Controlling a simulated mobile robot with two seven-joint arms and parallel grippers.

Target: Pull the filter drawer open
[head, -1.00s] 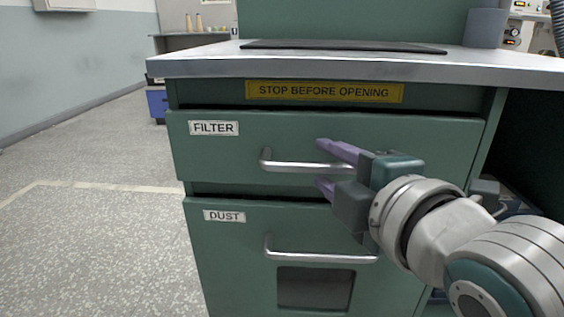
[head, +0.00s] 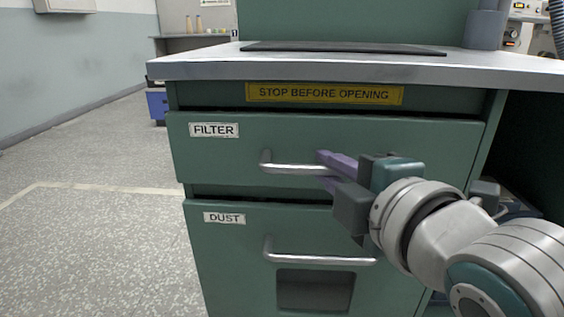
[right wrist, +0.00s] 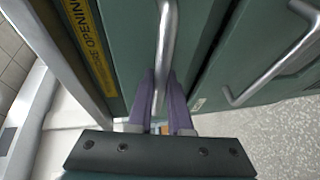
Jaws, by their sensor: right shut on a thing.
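The filter drawer (head: 230,160) is the upper green drawer, with a white FILTER label at its top left. Its front stands slightly forward of the cabinet frame. Its metal bar handle (head: 285,168) runs across the middle of the front. My right gripper (head: 328,166) comes in from the right, and its purple fingers are shut on the right part of the handle. In the right wrist view the handle (right wrist: 167,40) passes between the two fingers (right wrist: 161,98). The handle's right end is hidden behind the gripper in the head view. My left gripper is not in view.
The dust drawer (head: 225,260) sits below with its own bar handle (head: 300,259) and a dark window. A yellow STOP BEFORE OPENING sign (head: 324,93) is above the filter drawer. The metal worktop (head: 200,66) overhangs it. Floor (head: 90,240) to the left is clear.

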